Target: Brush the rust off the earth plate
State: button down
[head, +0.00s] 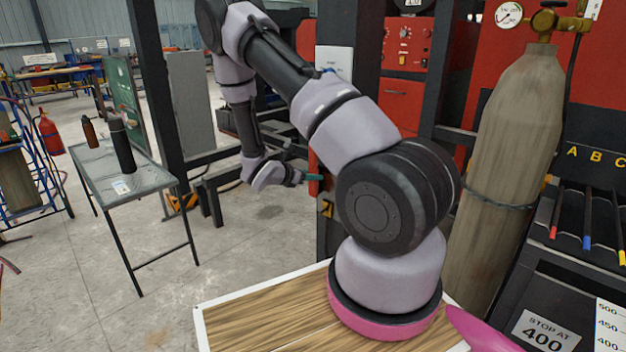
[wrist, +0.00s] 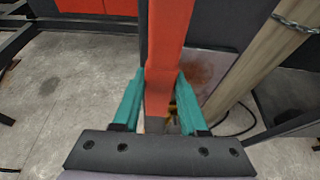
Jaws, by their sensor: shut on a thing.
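My gripper (wrist: 152,98) has teal fingers closed on either side of a long red-orange handle (wrist: 166,50), which looks like the brush. The handle runs up through the middle of the wrist view. A small yellowish part (wrist: 172,107) shows by the right finger; I cannot tell if it is bristles. The earth plate (wrist: 205,72), a grey panel with a brown rust patch, stands just right of the handle. I cannot tell whether the brush touches it. In the head view my gripper (head: 312,178) is small beside a dark post, and the plate is not visible there.
A tall gas cylinder (head: 512,130) stands at the right, held by a chain (wrist: 297,24). A metal table (head: 135,185) with a dark bottle (head: 121,145) stands at the left. Dark steel frames (head: 160,100) stand near the arm. Concrete floor (head: 235,255) is clear between.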

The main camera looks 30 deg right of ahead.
jog(key=shift+s+d+r, duration=0.1)
jog(key=shift+s+d, duration=0.4)
jog(key=shift+s, duration=0.75)
jog(key=shift+s+d, duration=0.45)
jog(key=shift+s, duration=0.8)
jog(key=shift+s+d+r, duration=0.1)
jog(key=shift+s+d, duration=0.4)
jog(key=shift+s, duration=0.75)
jog(key=shift+w+a+f, duration=0.1)
jog(key=shift+w+a, duration=0.15)
jog(key=shift+w, duration=0.4)
jog(key=shift+w+a+r, duration=0.1)
jog(key=shift+w+a, duration=0.2)
jog(key=shift+w, duration=0.3)
jog(key=shift+w+a+f, duration=0.1)
jog(key=shift+w+a, duration=0.15)
jog(key=shift+w, duration=0.4)
jog(key=shift+w+a, duration=0.25)
jog(key=shift+w, duration=0.7)
jog(key=shift+w+a, duration=0.25)
jog(key=shift+w, duration=0.7)
jog(key=s+a, duration=0.2)
jog(key=a, duration=0.3)
jog(key=shift+a, duration=0.35)
jog(key=shift+a, duration=0.15)
jog(key=shift+s+a, duration=0.3)
jog(key=shift+a, duration=0.35)
jog(key=shift+s+a, duration=0.25)
jog(key=shift+a, duration=0.35)
